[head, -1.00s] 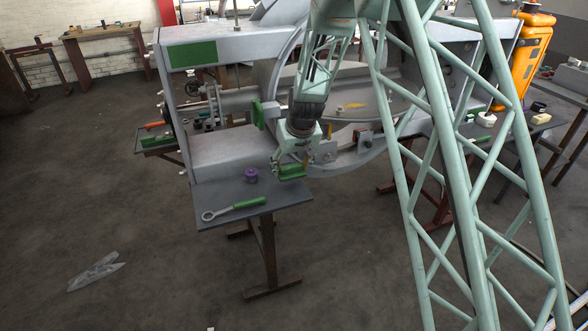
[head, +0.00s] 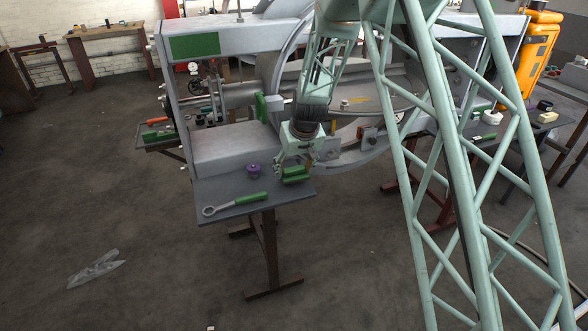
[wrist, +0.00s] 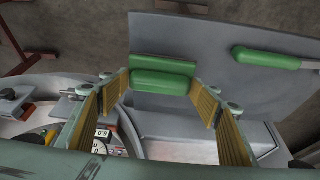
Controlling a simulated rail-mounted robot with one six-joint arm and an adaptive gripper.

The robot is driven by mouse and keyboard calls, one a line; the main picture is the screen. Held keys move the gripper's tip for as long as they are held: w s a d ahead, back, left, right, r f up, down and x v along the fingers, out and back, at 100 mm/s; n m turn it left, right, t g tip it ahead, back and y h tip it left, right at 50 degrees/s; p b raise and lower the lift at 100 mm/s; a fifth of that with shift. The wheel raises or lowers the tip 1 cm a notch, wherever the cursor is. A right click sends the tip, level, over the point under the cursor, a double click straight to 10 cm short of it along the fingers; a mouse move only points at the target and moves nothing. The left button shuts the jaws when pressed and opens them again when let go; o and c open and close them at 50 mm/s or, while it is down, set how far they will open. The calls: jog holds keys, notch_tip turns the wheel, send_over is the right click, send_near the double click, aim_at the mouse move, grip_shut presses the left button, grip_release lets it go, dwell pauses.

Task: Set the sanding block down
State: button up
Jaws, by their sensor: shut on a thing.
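The green sanding block (head: 295,177) is at the right end of the small grey table (head: 225,193). In the wrist view the block (wrist: 163,80) shows a rounded green part and a flatter green part behind it, between the fingers. My gripper (head: 291,168) is shut on the block from above. In the wrist view the fingers of my gripper (wrist: 160,82) reach its two ends. The block is over or on the tabletop; I cannot tell whether its underside touches.
The large grey machine frame (head: 230,150) stands close behind. A dial gauge (wrist: 100,146) shows low in the wrist view.

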aim_at(294, 175)
jog(key=shift+f+b, duration=0.5)
jog(key=shift+f, duration=0.3)
jog(key=shift+f, duration=0.25)
jog(key=shift+f+b, duration=0.45)
jog(key=shift+b, duration=0.25)
jog(key=shift+f+b, duration=0.3)
dwell(0.6)
jog(key=o, duration=0.9)
jog(key=shift+o, duration=0.2)
jog(key=shift+r, duration=0.15)
jog(key=v, duration=1.1)
jog(key=shift+r, duration=0.3)
jog(key=shift+s+d, duration=0.1)
jog(key=shift+s, duration=0.1)
